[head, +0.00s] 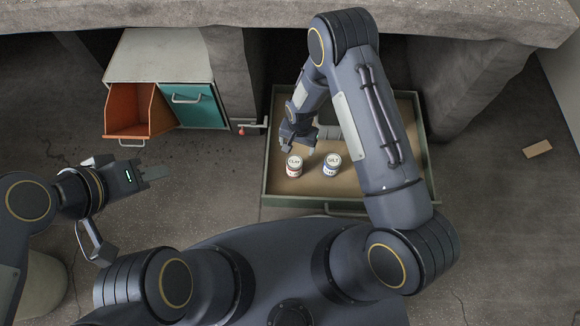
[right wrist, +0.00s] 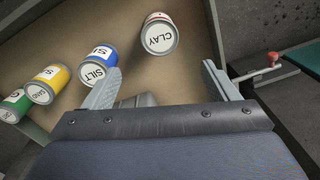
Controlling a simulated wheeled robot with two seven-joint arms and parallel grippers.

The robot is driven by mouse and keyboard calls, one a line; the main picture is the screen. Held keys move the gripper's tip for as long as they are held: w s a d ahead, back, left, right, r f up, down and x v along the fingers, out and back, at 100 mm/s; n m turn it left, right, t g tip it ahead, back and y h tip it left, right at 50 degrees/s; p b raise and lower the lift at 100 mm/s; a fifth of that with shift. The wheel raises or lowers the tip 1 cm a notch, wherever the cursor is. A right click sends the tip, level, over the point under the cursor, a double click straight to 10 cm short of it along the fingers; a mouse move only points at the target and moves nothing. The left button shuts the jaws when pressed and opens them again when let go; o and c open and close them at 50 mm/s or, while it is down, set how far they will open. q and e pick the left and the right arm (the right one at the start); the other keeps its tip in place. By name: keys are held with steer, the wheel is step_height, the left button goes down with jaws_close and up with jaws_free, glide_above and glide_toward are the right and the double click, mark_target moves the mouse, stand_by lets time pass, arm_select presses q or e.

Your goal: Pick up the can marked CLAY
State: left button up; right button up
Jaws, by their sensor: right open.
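The can marked CLAY (head: 294,167) stands in an open drawer (head: 350,207), with a white lid and a red band. In the right wrist view the CLAY can (right wrist: 160,36) lies ahead of the fingers, between their lines and apart from both. My right gripper (right wrist: 163,82) is open and empty. In the head view my right gripper (head: 298,140) is just behind the CLAY can, partly hidden by my arm. My left gripper (head: 152,173) is far left, away from the drawer; its finger gap is unclear.
The SILT can (head: 331,165) stands right of CLAY; in the right wrist view SILT (right wrist: 98,66) is close to one finger. A yellow can (right wrist: 46,84) and a green can (right wrist: 14,106) are further along. An orange bin (head: 138,115) and teal drawer (head: 193,106) stand left.

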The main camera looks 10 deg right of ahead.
mark_target(294, 161)
steer(key=f, duration=0.3)
steer(key=f+b, duration=0.1)
steer(key=f, duration=0.1)
steer(key=a+f, duration=0.1)
steer(key=f, duration=0.2)
steer(key=shift+s+f+b, duration=0.25)
steer(key=shift+f+b, duration=0.1)
steer(key=shift+b, duration=0.05)
step_height(294, 161, down, 5)
steer(key=b, duration=0.2)
steer(key=shift+d+f+b, duration=0.1)
steer(key=shift+f+b, duration=0.1)
steer(key=shift+b, duration=0.2)
arm_select(q)
steer(key=f, duration=0.5)
steer(key=shift+w+f, duration=0.3)
steer(key=shift+f, duration=0.05)
arm_select(e)
steer(key=shift+r, duration=0.1)
steer(key=c, duration=1.4)
steer(key=shift+o, duration=0.2)
arm_select(q)
steer(key=shift+r, duration=0.1)
arm_select(e)
steer(key=shift+r, duration=0.1)
